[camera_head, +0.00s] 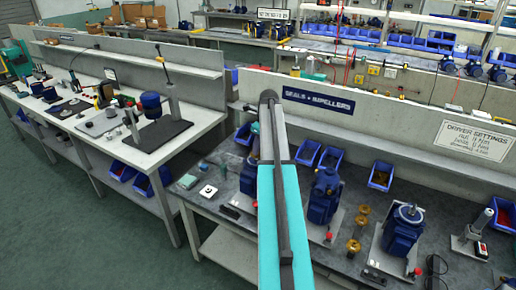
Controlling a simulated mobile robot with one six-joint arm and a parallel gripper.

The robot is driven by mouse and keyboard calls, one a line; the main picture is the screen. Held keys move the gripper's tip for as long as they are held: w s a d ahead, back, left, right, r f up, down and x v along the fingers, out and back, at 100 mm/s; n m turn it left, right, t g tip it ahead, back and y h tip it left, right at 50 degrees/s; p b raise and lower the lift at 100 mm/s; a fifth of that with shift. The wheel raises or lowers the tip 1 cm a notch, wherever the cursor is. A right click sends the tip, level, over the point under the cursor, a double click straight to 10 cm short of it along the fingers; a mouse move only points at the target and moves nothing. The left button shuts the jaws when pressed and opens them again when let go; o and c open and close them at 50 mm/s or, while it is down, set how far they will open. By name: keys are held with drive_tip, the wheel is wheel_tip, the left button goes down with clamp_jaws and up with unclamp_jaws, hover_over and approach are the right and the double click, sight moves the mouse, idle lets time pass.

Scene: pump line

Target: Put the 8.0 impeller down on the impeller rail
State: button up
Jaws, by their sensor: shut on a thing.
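My gripper is not in view; my teal arm link (270,215) rises up the middle and hides part of the bench behind it. I cannot see an impeller in a gripper or read any 8.0 mark. Several brass-coloured round pieces (359,221) stand in a short row on the dark bench, between two blue pumps. They look like impellers, and what is under them may be the impeller rail, but this is too small to tell. A sign reading "SEALS + IMPELLERS" (318,100) is on the panel behind the bench.
Blue pumps on pale plates stand at the bench's middle (324,194) and right (402,229). Blue bins (381,175) line the back. A small tool stand (474,232) is at the far right. Another workbench (165,150) with a blue-headed press stands left, across a narrow gap.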

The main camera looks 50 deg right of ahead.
drive_tip(key=shift+r, duration=0.25)
clamp_jaws()
drive_tip(key=shift+w+p+v, duration=0.2)
drive_tip(key=shift+p+v, duration=0.45)
drive_tip(key=shift+v, duration=0.25)
drive_tip(key=shift+w+p+v, duration=0.2)
drive_tip(key=shift+p+v, duration=0.4)
drive_tip(key=shift+v, duration=0.3)
drive_tip(key=shift+a+r, duration=0.1)
drive_tip(key=shift+r, duration=0.2)
drive_tip(key=shift+p+v, duration=0.6)
drive_tip(key=shift+v, duration=0.2)
drive_tip(key=shift+w+r+p, duration=0.2)
drive_tip(key=shift+r+p, duration=0.15)
drive_tip(key=shift+r, duration=1.65)
drive_tip(key=shift+a, duration=0.1)
